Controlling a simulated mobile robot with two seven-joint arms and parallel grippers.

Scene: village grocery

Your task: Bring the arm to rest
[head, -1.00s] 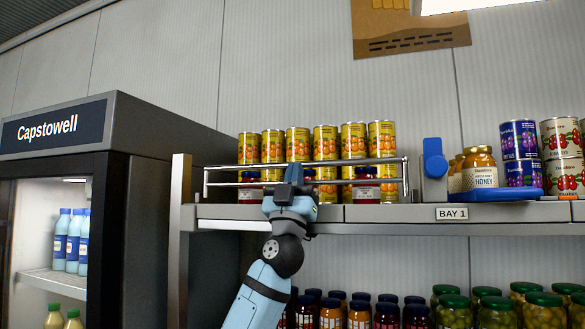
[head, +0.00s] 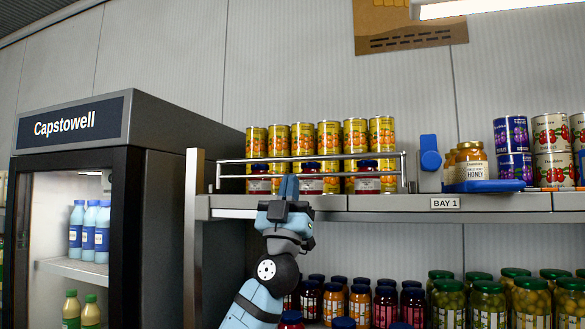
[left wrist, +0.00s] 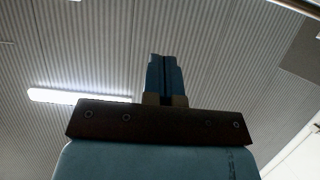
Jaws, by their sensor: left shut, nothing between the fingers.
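My left gripper (head: 289,187) is shut and empty. It points upward in front of the upper shelf's front edge, before the metal rail and the red-labelled jars. My blue left arm comes up from below in the head view. In the left wrist view the closed fingers (left wrist: 166,78) point up toward the ceiling with nothing between them. My right gripper is not in view.
The upper shelf (head: 380,203) carries yellow cans (head: 329,140) behind a metal rail (head: 230,161), and a honey jar (head: 471,163) on a blue tray (head: 484,186). Jars (head: 386,304) fill the shelf below. A fridge cabinet (head: 130,190) stands at the left.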

